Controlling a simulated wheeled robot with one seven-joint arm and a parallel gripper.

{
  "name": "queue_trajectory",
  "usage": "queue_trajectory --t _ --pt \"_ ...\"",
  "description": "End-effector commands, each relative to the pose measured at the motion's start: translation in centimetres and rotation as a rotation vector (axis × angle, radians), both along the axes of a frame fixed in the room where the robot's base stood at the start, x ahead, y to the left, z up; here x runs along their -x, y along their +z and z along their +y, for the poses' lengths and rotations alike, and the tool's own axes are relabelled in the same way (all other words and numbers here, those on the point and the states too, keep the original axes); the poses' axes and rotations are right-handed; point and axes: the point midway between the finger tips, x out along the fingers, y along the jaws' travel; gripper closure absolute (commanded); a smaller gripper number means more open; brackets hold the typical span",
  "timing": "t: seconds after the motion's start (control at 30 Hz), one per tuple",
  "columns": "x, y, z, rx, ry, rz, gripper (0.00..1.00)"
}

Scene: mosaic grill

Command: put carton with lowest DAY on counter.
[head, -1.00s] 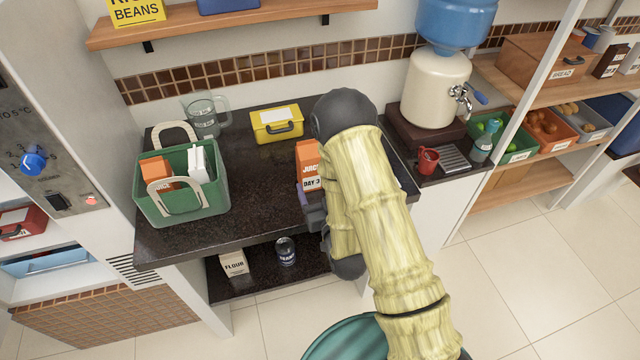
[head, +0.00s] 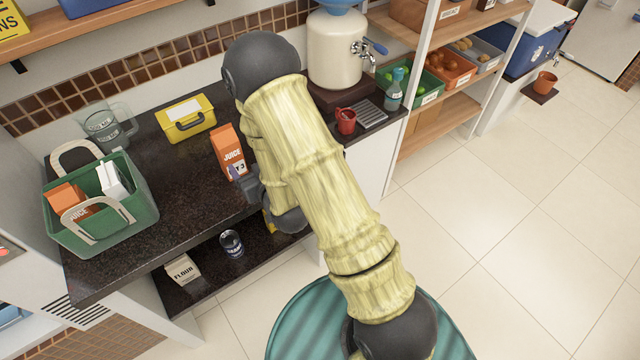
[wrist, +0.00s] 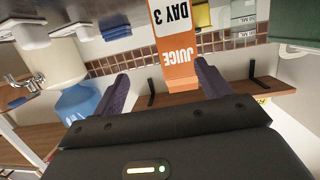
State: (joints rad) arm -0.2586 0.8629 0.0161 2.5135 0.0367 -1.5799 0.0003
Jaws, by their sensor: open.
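An orange and white juice carton (head: 226,152) stands on the dark counter (head: 190,170). In the wrist view, which is upside down, this carton (wrist: 176,45) reads JUICE and DAY 3. My gripper (wrist: 162,86) is open, and the carton shows between its fingertips, nearer the right-hand one. In the head view my gripper (head: 246,184) is at the carton's lower front, partly hidden by my arm. A green basket (head: 135,205) on the counter's left holds an orange juice carton (head: 68,198) and a white carton (head: 112,180); their DAY labels are not readable.
A yellow box (head: 187,120) and a glass jug (head: 108,125) stand behind on the counter. A water dispenser (head: 337,50) and a red cup (head: 346,121) are to the right. A flour bag (head: 183,270) and a can (head: 231,243) sit on the shelf below. Floor at right is clear.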

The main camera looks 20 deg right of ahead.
Motion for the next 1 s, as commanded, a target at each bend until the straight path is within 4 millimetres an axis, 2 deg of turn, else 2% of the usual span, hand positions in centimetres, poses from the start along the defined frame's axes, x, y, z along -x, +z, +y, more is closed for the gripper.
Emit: queue_trajectory --t 0.23,0.47,0.67,1.0 --pt "0.2 1.3 -3.1 0.048 -0.055 0.244 0.24" --pt "2.8 2.6 -6.2 0.083 -0.105 0.480 0.24" --pt "6.7 4.3 -8.6 0.107 -0.142 0.686 0.24" --pt "15.7 7.6 -11.9 0.129 -0.198 1.026 0.24"
